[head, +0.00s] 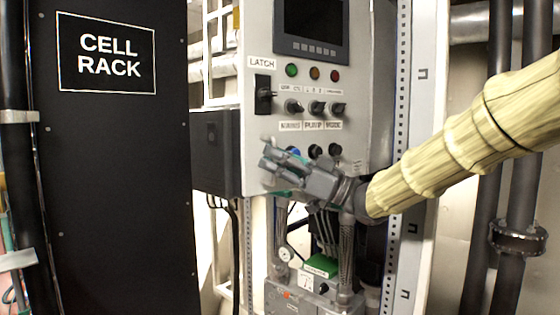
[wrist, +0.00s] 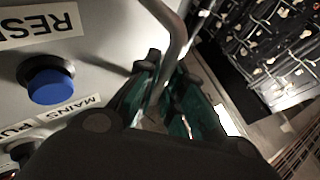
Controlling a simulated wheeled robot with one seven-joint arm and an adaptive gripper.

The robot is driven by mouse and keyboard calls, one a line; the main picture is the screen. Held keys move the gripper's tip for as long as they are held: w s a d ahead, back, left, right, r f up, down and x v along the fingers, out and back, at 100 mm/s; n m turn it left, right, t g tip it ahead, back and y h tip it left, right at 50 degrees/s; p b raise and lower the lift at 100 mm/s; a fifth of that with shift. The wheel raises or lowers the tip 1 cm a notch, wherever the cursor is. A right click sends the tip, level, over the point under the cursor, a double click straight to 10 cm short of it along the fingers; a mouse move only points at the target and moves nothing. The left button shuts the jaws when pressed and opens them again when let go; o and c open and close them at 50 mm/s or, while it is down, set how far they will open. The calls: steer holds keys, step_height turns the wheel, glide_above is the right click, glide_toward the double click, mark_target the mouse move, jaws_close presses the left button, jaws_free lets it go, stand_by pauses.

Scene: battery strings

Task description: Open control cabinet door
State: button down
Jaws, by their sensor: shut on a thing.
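The control cabinet door (head: 350,130) is a light grey panel with a dark screen, lamps and knobs. Its black switch (head: 265,94) sits under a LATCH label at the left. My gripper (head: 273,162) is in front of the door's lower left part. In the wrist view, the fingers (wrist: 170,85) are shut on a bent grey metal handle (wrist: 180,30) beside the door face. I cannot tell whether the door is ajar.
A black CELL RACK panel (head: 115,200) stands at the left, with a dark box (head: 215,150) beside the cabinet. Pipes, a gauge (head: 285,255) and a green block (head: 320,265) are below the door. A slotted upright (head: 402,100) and dark pipes (head: 500,70) are at the right.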

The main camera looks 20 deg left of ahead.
steer(key=shift+d+r, duration=0.1)
steer(key=c, duration=1.5)
jaws_free()
